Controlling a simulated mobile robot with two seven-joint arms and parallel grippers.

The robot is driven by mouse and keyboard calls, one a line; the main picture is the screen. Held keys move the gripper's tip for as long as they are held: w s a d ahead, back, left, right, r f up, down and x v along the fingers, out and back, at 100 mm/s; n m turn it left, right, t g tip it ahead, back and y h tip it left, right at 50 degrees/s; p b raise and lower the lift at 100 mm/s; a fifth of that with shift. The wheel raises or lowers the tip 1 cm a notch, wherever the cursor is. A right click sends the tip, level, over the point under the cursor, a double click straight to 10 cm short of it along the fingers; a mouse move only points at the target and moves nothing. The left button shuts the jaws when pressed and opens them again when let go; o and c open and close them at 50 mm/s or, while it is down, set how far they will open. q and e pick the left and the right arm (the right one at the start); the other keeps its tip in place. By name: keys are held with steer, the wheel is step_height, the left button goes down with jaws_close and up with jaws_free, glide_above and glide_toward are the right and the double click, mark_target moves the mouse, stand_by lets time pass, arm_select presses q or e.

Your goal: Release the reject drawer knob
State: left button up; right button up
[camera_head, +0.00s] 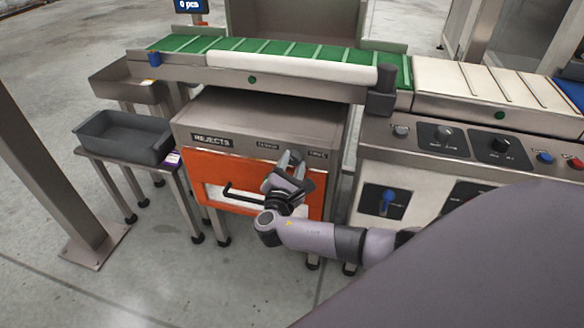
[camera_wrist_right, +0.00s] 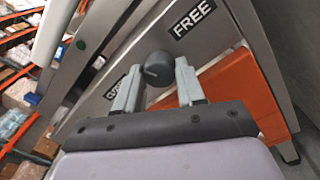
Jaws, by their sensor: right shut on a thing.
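The reject cabinet (camera_head: 260,110) is grey, with a REJECTS label (camera_head: 212,140) above an orange drawer front (camera_head: 210,167). A black bar handle (camera_head: 243,194) crosses the drawer's pale panel. My right gripper (camera_head: 289,160) is at the right part of the cabinet front, by the smaller labels. In the right wrist view, the dark round knob (camera_wrist_right: 158,68) sits between the two fingers of my right gripper (camera_wrist_right: 156,84), which is shut on it. A FREE label (camera_wrist_right: 194,18) is beside the knob; another label is partly covered by a finger. My left gripper is out of view.
A green-belted conveyor (camera_head: 270,47) runs above the cabinet. A dark grey bin (camera_head: 125,136) stands on a stand to the left. A control panel (camera_head: 450,160) with knobs is close on the right. A steel post (camera_head: 50,165) stands at far left.

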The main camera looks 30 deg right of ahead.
steer(key=shift+a+f+m+b, duration=0.15)
steer(key=shift+m+b, duration=0.1)
steer(key=shift+m, duration=0.25)
steer(key=shift+d+f+m+b, duration=0.15)
steer(key=shift+m+b, duration=0.1)
steer(key=shift+m, duration=0.25)
steer(key=m+b, duration=0.1)
steer(key=m, duration=0.1)
steer(key=shift+a+m+b, duration=0.1)
steer(key=shift+m+b, duration=1.05)
steer(key=shift+m, duration=0.25)
steer(key=m+b, duration=0.3)
steer(key=m, duration=0.1)
steer(key=shift+b, duration=0.35)
steer(key=shift+a+r+m+b, duration=0.1)
steer(key=shift+m+b, duration=1.05)
steer(key=shift+m, duration=0.35)
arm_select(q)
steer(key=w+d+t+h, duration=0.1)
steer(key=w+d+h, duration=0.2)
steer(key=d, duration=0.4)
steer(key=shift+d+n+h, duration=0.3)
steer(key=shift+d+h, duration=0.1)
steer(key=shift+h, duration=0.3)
arm_select(e)
steer(key=shift+r, duration=0.1)
steer(key=o, duration=1)
steer(key=shift+o, duration=0.2)
steer(key=shift+h, duration=0.3)
